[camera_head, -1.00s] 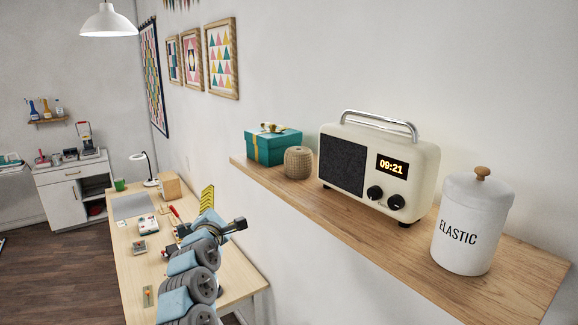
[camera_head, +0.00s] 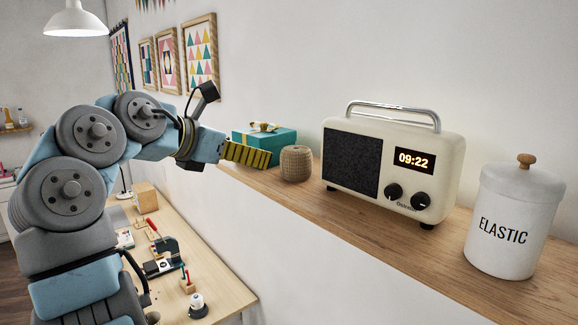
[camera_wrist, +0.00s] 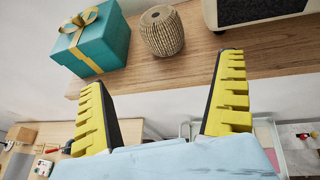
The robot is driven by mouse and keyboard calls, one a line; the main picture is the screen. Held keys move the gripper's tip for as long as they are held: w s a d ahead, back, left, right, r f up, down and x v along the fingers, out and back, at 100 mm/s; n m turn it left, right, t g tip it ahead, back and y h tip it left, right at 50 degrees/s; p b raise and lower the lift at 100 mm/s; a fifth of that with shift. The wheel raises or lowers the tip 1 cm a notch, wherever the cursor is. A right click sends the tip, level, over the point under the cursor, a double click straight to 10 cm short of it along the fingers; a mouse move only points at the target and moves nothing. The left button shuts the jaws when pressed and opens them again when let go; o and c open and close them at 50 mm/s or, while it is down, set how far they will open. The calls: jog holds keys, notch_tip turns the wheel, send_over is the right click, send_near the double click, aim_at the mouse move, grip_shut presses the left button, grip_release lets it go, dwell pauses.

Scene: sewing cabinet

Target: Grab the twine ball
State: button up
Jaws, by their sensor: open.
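The twine ball (camera_head: 296,164) is a beige, ribbed, rounded ball on the wooden wall shelf. It stands between the teal gift box and the cream radio. In the wrist view the twine ball (camera_wrist: 161,31) is at the top, ahead of the fingertips and roughly between their lines. My gripper (camera_head: 250,153) is at the left of the ball in the head view, with its yellow ridged fingers in front of the gift box. In the wrist view my gripper (camera_wrist: 165,75) is open, with nothing between the fingers.
The teal gift box (camera_head: 266,142) with a gold ribbon is close left of the ball. The cream radio (camera_head: 385,165) is right of it, and a white ELASTIC jar (camera_head: 512,215) stands farther right. The shelf (camera_head: 350,212) is clear along its front. A worktable (camera_head: 222,290) with tools is below.

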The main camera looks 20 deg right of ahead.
aim_at(287, 161)
jog(key=p+x, duration=0.3)
jog(key=x, duration=0.7)
jog(key=shift+d, duration=0.45)
jog(key=shift+w+d+f, duration=0.3)
jog(key=shift+d+f, duration=0.1)
jog(key=shift+d, duration=0.15)
jog(key=p+x, duration=0.2)
jog(key=x, duration=0.2)
jog(key=shift+w+d, duration=0.15)
jog(key=shift+d, duration=0.05)
jog(key=shift+w+d+f, duration=0.2)
jog(key=c, duration=1.2)
